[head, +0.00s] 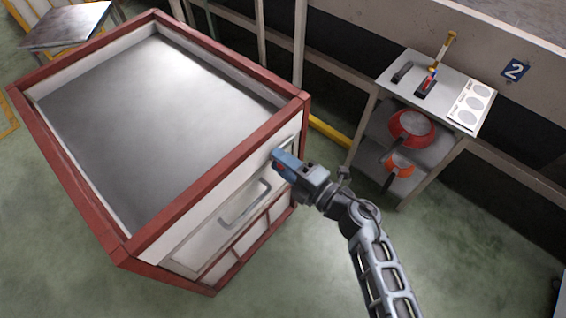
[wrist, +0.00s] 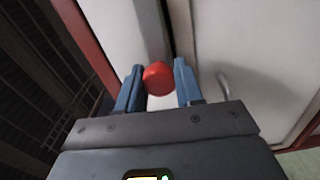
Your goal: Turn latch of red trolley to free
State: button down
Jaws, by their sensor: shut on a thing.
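The red trolley (head: 172,220) stands at the left, a box with a red frame, white side panels and a bare grey top. My gripper (head: 279,164) is at its front side, near the upper right corner. In the wrist view my gripper (wrist: 157,85) has its blue fingers on either side of a round red knob (wrist: 158,76), shut on it. The knob sits against the white panel and appears to be the latch. Its base and which way the latch is turned are hidden. In the head view my gripper covers most of the knob.
A grey handle (head: 245,204) sticks out of the trolley front, left of my gripper. A shelf stand (head: 420,62) at the right holds red and orange pans (head: 411,127). A yellow floor rail (head: 329,131) runs behind. The green floor at lower right is open.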

jog(key=shift+s+f+n, duration=0.1)
jog(key=shift+n, duration=0.4)
jog(key=c, duration=0.8)
grip_release()
jog(key=v, duration=0.7)
jog(key=shift+s+d, duration=0.2)
jog(key=shift+d, duration=0.1)
jog(key=s+d+r+m+t+h, duration=0.1)
jog(key=s+d+r+m+h, duration=0.3)
jog(key=s+m, duration=0.5)
jog(key=s+d+r+m+t+h+p, duration=0.1)
jog(key=s+d+r+m+h, duration=0.4)
jog(key=s, duration=0.7)
jog(key=s+d+r+m+t+h+p, duration=0.1)
jog(key=s+d+r+m+h, duration=0.4)
jog(key=m, duration=0.9)
jog(key=s+d+r, duration=0.3)
jog(key=s+r, duration=0.2)
jog(key=s, duration=0.1)
jog(key=shift+s+d+r+m+t, duration=0.2)
jog(key=shift+s+d+m+t, duration=0.1)
jog(key=shift+t, duration=0.1)
